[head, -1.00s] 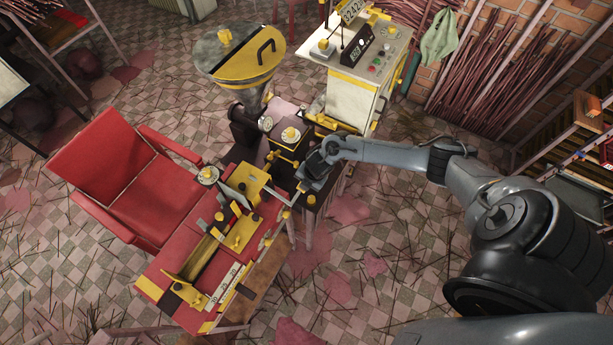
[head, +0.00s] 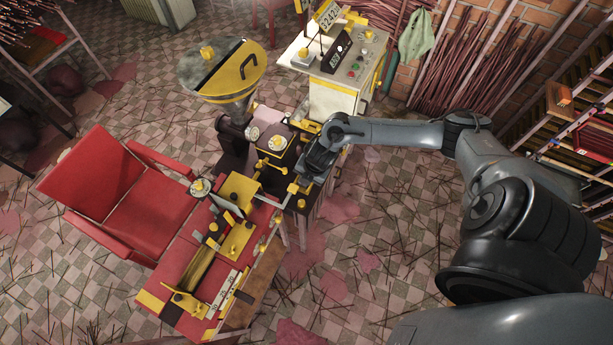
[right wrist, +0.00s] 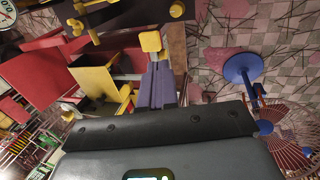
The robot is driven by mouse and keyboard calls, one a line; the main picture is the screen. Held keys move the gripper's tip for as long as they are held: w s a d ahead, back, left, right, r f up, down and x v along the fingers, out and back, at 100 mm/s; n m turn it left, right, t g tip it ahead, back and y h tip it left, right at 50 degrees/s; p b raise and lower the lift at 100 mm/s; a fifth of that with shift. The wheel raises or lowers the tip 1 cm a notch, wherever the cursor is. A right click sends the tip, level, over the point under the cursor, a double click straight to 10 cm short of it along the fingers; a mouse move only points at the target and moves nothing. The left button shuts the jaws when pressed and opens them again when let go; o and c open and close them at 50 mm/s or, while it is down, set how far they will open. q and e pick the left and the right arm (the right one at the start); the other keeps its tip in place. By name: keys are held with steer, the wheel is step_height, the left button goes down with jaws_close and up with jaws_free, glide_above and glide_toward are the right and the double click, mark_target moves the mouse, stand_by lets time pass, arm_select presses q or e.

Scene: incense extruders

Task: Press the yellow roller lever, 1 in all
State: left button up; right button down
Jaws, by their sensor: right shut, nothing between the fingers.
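The incense extruder (head: 274,150) stands in the middle of the head view, with a red and yellow cutting bench in front of it. A small yellow block, which looks like the roller lever's end (head: 293,187), sits at the bench's right side. It also seems to show in the right wrist view as a yellow block (right wrist: 151,42). My right gripper (head: 300,180) is shut and empty, close beside this block. In the right wrist view its fingers (right wrist: 155,72) point at the block. I cannot tell whether they touch. My left gripper is not in view.
A red chair (head: 130,195) stands left of the bench. A white control cabinet (head: 345,75) is behind it, and a yellow-black hopper (head: 222,68) rises over the extruder. A blue round stand (right wrist: 243,67) shows in the right wrist view.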

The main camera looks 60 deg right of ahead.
steer(key=shift+s+r, duration=0.2)
steer(key=shift+r, duration=0.4)
stand_by(0.3)
